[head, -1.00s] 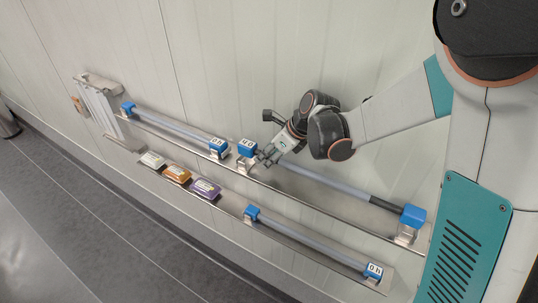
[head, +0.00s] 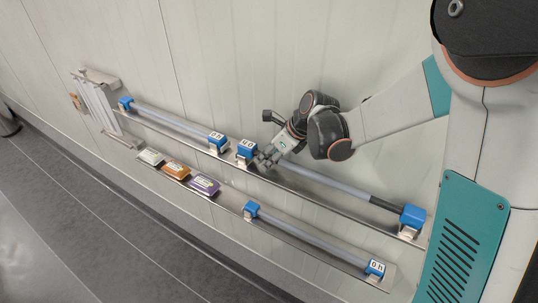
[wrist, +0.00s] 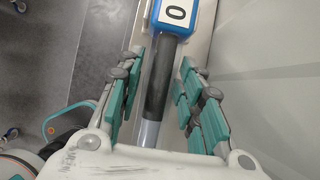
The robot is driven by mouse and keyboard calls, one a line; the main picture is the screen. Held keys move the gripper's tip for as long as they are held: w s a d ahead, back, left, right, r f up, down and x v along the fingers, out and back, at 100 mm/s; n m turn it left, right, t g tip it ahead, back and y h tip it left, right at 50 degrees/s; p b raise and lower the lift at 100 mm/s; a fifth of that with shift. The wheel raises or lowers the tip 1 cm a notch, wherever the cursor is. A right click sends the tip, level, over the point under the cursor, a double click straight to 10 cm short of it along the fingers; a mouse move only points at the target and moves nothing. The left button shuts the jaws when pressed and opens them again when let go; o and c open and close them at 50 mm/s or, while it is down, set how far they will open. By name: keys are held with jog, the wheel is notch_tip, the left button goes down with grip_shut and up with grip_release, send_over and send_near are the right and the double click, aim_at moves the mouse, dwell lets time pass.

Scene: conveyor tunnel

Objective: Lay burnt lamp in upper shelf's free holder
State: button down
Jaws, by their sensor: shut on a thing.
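The burnt lamp (head: 335,183) is a long grey tube with dark ends and blue end caps. It lies along the right half of the upper shelf (head: 310,193). Its left cap (head: 247,149) and right cap (head: 413,216) are at the metal clips of the holder (head: 407,232); I cannot tell whether they are fully seated. My gripper (head: 266,158) is shut on the lamp near its left cap. In the wrist view the dark tube end (wrist: 160,85) runs between my teal-padded fingers toward the blue cap marked 0 (wrist: 177,15).
Another lamp (head: 170,122) lies on the upper shelf's left half. The lower shelf holds a third lamp (head: 312,238) and white, orange and purple packs (head: 204,184). A rack of pale tubes (head: 98,105) is at far left. The wall is close behind; the floor in front is clear.

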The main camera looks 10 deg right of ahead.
jog(key=shift+f+b, duration=0.65)
jog(key=shift+f, duration=0.3)
jog(key=shift+r, duration=0.1)
jog(key=c, duration=1)
grip_release()
jog(key=v, duration=1.2)
